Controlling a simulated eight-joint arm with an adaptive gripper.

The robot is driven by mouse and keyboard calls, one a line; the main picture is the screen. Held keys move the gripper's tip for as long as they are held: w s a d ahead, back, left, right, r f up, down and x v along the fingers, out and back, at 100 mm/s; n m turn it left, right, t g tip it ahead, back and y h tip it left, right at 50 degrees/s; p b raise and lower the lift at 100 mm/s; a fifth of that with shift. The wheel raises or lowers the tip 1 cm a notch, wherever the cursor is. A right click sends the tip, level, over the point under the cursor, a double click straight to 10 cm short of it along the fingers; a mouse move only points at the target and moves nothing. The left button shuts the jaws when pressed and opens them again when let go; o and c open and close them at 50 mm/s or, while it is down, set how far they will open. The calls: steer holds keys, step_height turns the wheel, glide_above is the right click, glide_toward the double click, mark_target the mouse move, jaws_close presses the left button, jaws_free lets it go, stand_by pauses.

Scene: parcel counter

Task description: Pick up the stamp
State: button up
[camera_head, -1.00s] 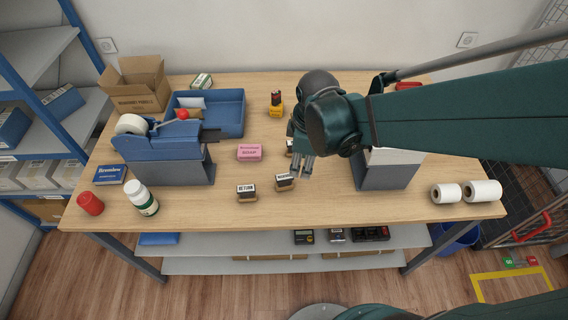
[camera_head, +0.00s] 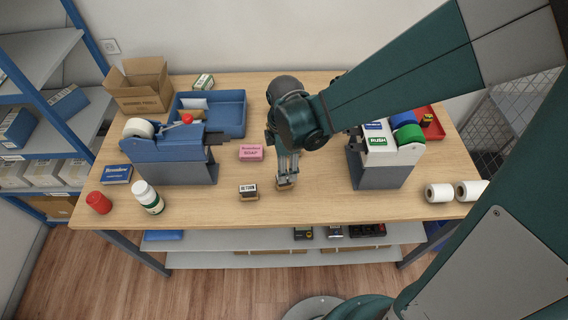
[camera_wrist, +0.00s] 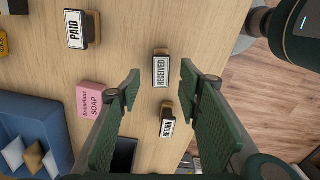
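A small stamp labelled RECEIVED (camera_wrist: 161,71) stands on the table between the open fingertips of my gripper (camera_wrist: 160,76) in the wrist view. In the head view my gripper (camera_head: 287,168) points down over this stamp (camera_head: 284,185) and partly hides it. I cannot tell whether the fingers touch it. A RETURN stamp (camera_head: 248,191) stands just left of it in the head view and shows below it in the wrist view (camera_wrist: 168,124). A PAID stamp (camera_wrist: 76,28) is at the upper left of the wrist view; my arm hides it in the head view.
A pink soap box (camera_head: 251,153) lies left of my gripper. A blue dispenser (camera_head: 170,158) and blue tray (camera_head: 232,110) stand further left, a grey dispenser (camera_head: 375,172) to the right. White rolls (camera_head: 438,193) lie near the right edge. The table's front strip is mostly clear.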

steer(key=shift+f, duration=0.1)
steer(key=shift+f, duration=1.2)
steer(key=shift+f, duration=0.15)
steer(key=shift+s+f+b, duration=0.1)
steer(key=shift+f+b, duration=0.3)
steer(key=shift+f, duration=2.05)
steer(key=shift+c, duration=0.3)
steer(key=c, duration=0.9)
